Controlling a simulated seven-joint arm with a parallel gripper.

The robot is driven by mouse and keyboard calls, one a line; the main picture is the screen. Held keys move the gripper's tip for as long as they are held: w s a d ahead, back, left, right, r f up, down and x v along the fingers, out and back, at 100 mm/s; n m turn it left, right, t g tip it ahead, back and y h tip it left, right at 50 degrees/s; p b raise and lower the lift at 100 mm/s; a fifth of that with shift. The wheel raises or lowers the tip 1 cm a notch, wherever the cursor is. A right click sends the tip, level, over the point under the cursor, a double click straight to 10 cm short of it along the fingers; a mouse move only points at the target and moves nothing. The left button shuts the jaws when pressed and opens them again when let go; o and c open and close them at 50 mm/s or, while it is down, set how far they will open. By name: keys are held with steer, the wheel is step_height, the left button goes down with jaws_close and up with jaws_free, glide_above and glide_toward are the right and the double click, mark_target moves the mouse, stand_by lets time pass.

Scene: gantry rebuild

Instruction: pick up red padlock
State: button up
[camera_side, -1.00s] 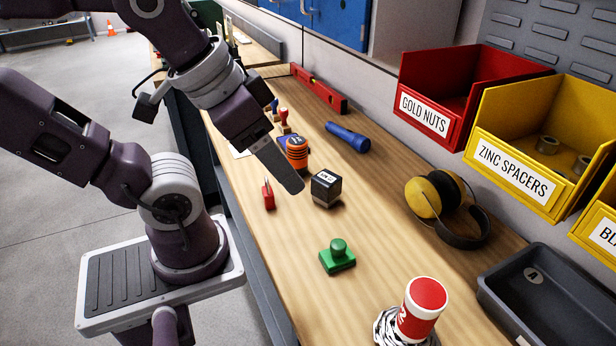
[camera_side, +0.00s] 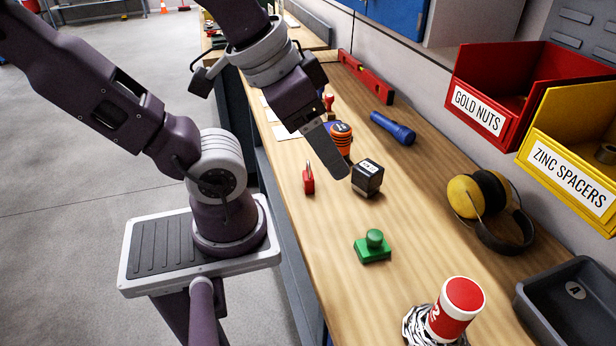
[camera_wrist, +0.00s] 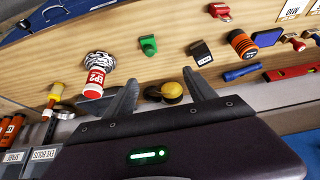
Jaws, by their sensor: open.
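The red padlock (camera_side: 308,181) stands on the wooden bench near its left edge, its shackle pointing up. It also shows at the top of the wrist view (camera_wrist: 220,11), well beyond my fingers. My gripper (camera_side: 338,166) is above the bench, to the right of the padlock in the side view and apart from it. In the wrist view its two dark fingers (camera_wrist: 160,77) are spread, with nothing held between them. The side view shows mainly one finger; the other is hidden behind it.
A black cube (camera_side: 367,178) and an orange-black roll (camera_side: 341,139) are near the padlock. A green knobbed block (camera_side: 373,246), red-white canister (camera_side: 461,300), yellow earmuffs (camera_side: 478,193) and blue flashlight (camera_side: 393,128) lie farther off. The bench below the padlock in the picture is clear.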

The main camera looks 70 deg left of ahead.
steer(key=shift+c, duration=1.1)
steer(key=m+g+y, duration=0.7)
steer(key=m+y, duration=0.7)
steer(key=m, duration=0.3)
glide_toward(307, 170)
steer(key=shift+s+a+r, duration=0.15)
steer(key=shift+a, duration=0.4)
steer(key=x, duration=0.7)
steer(key=shift+d+f, duration=0.1)
steer(key=shift+f, duration=0.1)
jaws_close()
